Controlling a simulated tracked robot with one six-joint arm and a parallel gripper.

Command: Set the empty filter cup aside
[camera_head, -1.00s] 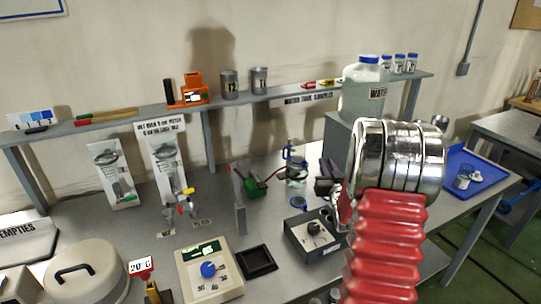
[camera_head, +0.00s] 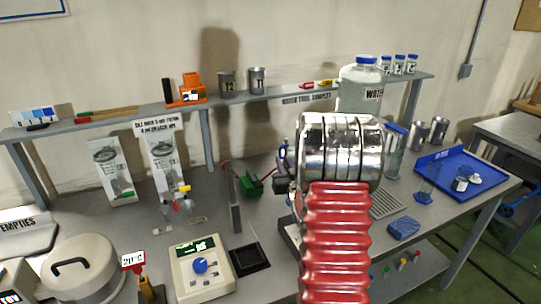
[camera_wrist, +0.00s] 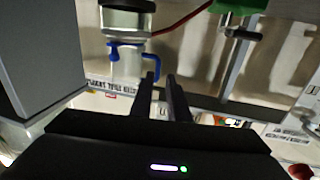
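In the wrist view, a clear cup with a blue handle (camera_wrist: 126,65) hangs below a grey-banded glass vessel (camera_wrist: 126,18); the view looks upside down, so the cup appears to sit on top of it. It looks like the filter cup and seems empty, though blur makes this uncertain. In the head view my arm hides most of it; only a bit of blue (camera_head: 283,156) shows at the arm's left edge. My gripper (camera_wrist: 161,78) has two dark fingers with a narrow gap and nothing between them. The cup is beside the fingertips, apparently not touching.
A large water jar (camera_head: 360,90) stands behind my arm. A blue tray (camera_head: 478,160) with small containers lies at the right. Bench around a blue sponge (camera_head: 403,228) is partly clear.

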